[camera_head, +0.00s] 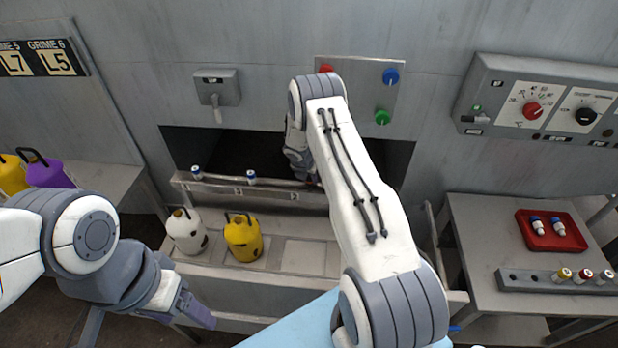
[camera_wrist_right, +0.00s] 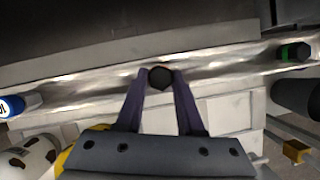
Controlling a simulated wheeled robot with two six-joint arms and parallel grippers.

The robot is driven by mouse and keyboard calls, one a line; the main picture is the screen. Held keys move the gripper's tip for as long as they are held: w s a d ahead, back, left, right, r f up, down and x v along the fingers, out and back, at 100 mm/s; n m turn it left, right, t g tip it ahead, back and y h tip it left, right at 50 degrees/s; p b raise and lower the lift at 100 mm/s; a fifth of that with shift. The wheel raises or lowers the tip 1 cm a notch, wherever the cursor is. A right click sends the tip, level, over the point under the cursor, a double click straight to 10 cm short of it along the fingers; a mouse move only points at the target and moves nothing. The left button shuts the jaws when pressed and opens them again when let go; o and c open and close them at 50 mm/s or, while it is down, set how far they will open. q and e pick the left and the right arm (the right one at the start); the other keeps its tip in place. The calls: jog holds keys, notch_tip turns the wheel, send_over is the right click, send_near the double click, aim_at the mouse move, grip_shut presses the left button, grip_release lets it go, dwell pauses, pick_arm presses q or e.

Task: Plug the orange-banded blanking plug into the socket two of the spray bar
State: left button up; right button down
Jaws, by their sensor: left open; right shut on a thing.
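The spray bar (camera_head: 222,178) runs along the front of the dark opening, with numbers on the ledge below it. The label 2 (camera_head: 294,197) shows just left of my right arm. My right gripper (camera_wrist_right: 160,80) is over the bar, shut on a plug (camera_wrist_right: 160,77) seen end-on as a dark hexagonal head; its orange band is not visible. The bar (camera_wrist_right: 90,88) passes behind the fingers in the right wrist view. Whether the plug is in the socket I cannot tell. In the head view my arm hides the plug. My left gripper (camera_head: 188,307) is open and empty at lower left.
Blue-topped fittings (camera_head: 251,177) sit on the bar's left part; a green-banded one (camera_wrist_right: 293,52) is at its right. White (camera_head: 187,232) and yellow (camera_head: 242,240) jugs stand in front. The right table holds a red tray (camera_head: 553,243) and a plug rack (camera_head: 535,281).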

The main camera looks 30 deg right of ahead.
jog(key=shift+f+b, duration=0.85)
jog(key=shift+f, duration=0.25)
jog(key=shift+c, duration=2.2)
grip_release()
